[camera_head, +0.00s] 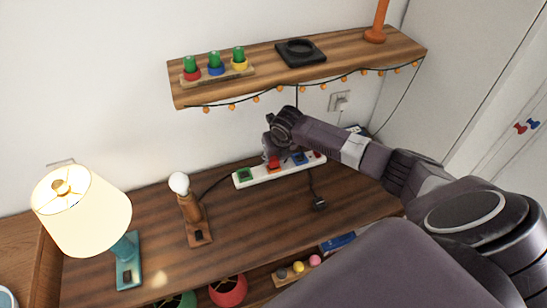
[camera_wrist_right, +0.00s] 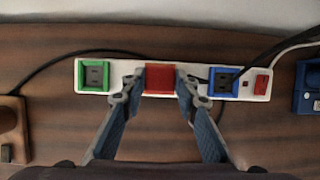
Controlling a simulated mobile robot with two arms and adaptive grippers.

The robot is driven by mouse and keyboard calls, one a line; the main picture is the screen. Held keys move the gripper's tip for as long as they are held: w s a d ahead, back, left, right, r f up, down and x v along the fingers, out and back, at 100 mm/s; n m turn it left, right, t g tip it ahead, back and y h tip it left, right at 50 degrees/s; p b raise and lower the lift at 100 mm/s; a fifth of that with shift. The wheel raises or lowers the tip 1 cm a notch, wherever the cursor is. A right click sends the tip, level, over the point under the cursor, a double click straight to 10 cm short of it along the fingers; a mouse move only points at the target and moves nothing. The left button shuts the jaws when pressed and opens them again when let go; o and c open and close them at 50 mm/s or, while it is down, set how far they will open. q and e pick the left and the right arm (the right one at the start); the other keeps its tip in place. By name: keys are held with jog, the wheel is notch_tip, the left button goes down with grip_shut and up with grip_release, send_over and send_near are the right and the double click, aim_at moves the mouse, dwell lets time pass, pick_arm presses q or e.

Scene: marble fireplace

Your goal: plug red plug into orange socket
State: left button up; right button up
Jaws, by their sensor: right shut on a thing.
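The white power strip (camera_head: 262,178) lies on the wooden desk under the shelf. It has a green socket (camera_head: 245,174) at its left and a blue socket (camera_head: 298,158) to the right; both also show in the right wrist view, green (camera_wrist_right: 95,75) and blue (camera_wrist_right: 223,82). My right gripper (camera_wrist_right: 160,80) is shut on the red plug (camera_wrist_right: 160,77), with a fingertip on each side. The plug covers the middle place of the strip, between green and blue. A small orange-red patch of the socket (camera_head: 275,171) shows under it. I cannot tell whether the plug is seated.
A lit lamp (camera_head: 82,212) and a bulb on a wooden stand (camera_head: 193,218) stand on the desk at left. The shelf (camera_head: 350,50) with hanging lights is above. The desk front is fairly clear.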

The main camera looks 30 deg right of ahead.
jog(key=shift+r, duration=0.1)
dwell(0.3)
jog(key=shift+f, duration=0.65)
jog(key=o, duration=1.3)
jog(key=shift+r, duration=0.1)
jog(key=v, duration=1.1)
jog(key=shift+s+a+r, duration=0.1)
jog(key=shift+s+r, duration=0.2)
jog(key=shift+r, duration=0.05)
